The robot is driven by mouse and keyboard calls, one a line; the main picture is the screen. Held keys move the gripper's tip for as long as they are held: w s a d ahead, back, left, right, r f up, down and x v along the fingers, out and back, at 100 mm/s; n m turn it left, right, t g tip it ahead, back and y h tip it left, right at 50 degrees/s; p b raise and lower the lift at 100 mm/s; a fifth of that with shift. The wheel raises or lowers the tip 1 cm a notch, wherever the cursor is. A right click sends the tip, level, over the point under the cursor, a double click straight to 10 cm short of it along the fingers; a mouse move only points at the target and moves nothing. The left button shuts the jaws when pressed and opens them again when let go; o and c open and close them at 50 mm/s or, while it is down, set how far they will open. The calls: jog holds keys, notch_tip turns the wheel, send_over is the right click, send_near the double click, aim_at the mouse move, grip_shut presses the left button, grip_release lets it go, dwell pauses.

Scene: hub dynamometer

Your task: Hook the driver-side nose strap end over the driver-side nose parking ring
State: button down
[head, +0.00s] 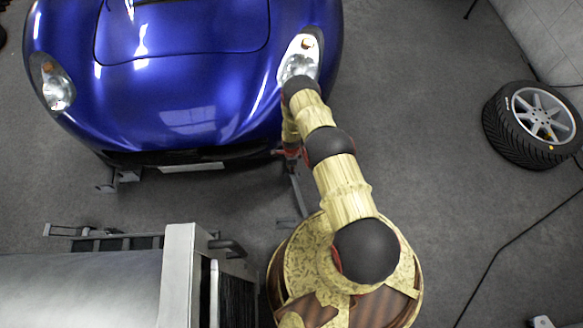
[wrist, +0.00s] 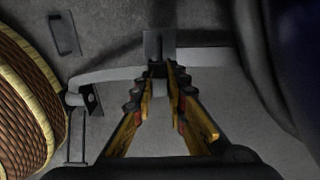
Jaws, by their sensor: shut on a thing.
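In the wrist view my gripper (wrist: 159,82) has its two fingers drawn in on a small pale grey piece (wrist: 158,87), which seems to be the strap end. A dark grey upright plate (wrist: 153,46) stands just beyond the fingertips; I cannot tell whether it touches the held piece. A grey band or bar (wrist: 115,73) runs across behind the fingertips and bends down at the left, beside a dark plate with a hole (wrist: 91,99). I cannot tell for sure which part is the nose parking ring. In the head view my arm hides most of the gripper, low by the car's nose.
The blue car (head: 190,90) stands at the upper left, its nose close to my gripper. A grey machine (head: 90,285) stands at the lower left. A loose wheel (head: 535,120) lies at the right, with a black cable (head: 500,246) on the floor. Floor between is clear.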

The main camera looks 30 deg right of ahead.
jog(key=shift+r+p, duration=0.9)
jog(key=shift+r, duration=1)
